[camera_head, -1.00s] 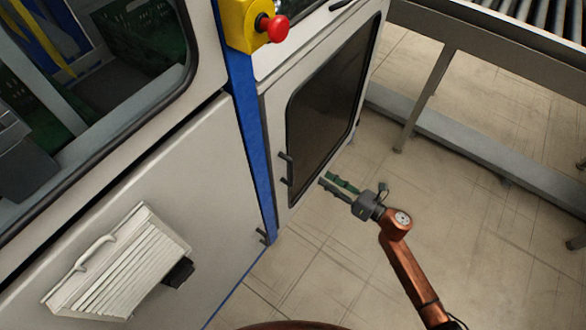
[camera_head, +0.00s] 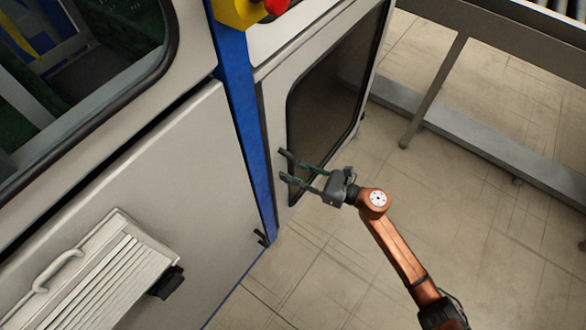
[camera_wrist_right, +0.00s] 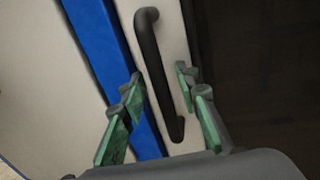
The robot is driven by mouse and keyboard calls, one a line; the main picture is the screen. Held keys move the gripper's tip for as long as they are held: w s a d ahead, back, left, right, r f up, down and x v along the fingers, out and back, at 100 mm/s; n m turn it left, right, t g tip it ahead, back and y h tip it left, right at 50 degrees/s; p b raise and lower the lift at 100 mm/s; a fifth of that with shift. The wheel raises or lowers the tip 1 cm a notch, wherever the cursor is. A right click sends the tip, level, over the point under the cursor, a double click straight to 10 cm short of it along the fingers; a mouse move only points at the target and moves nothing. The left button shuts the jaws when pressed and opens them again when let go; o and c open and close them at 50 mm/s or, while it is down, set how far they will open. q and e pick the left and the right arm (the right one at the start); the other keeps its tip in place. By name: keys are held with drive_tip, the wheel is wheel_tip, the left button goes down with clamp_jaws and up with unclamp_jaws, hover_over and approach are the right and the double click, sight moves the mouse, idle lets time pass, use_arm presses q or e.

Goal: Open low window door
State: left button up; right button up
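The low window door (camera_head: 275,118) is a pale panel with a dark, rounded window (camera_head: 325,100), and it looks shut. Its black bar handle (camera_wrist_right: 157,75) stands near the blue post in the right wrist view. My right gripper (camera_head: 286,167) is at the door's left edge in the head view, its fingers hiding most of the handle. In the right wrist view the green-padded fingers (camera_wrist_right: 158,93) are apart, one on each side of the handle. A gap shows between the handle and the pads, so they do not look closed on it. My left gripper is out of view.
A blue post (camera_head: 240,120) borders the door on the left. A red button on a yellow box (camera_head: 236,12) is above. A white slatted box (camera_head: 95,270) juts from the left panel. A grey conveyor frame (camera_head: 440,120) stands right. The floor between is clear.

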drive_tip(key=shift+c, duration=0.3)
clamp_jaws()
idle(0.4)
